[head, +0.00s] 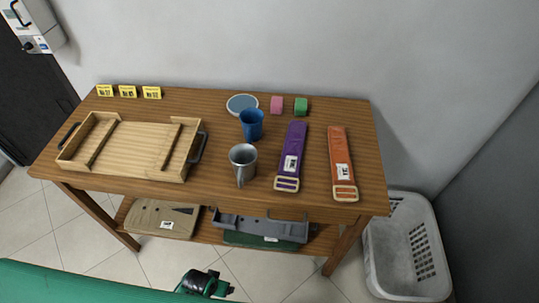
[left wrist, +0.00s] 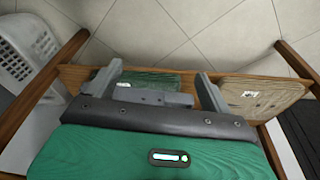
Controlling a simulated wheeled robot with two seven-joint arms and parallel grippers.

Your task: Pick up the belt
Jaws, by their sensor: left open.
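Two belts lie flat on the right part of the wooden table in the head view. One is a purple belt (head: 290,150) with a white label. The other is an orange belt (head: 339,155), also labelled, with its buckle toward the front edge. My left gripper (head: 204,284) shows partly at the bottom of the head view, in front of the table and apart from both belts. In the left wrist view its two grey fingers (left wrist: 157,72) are spread apart, with no belt between them. My right gripper is not in view.
A wooden tray (head: 135,145), a metal mug (head: 243,160) and a blue cup (head: 251,124) stand on the table (head: 215,185). Yellow tags (head: 128,91) and small pink and green items are at the back. The shelf holds several items. A white basket (head: 405,245) stands at right.

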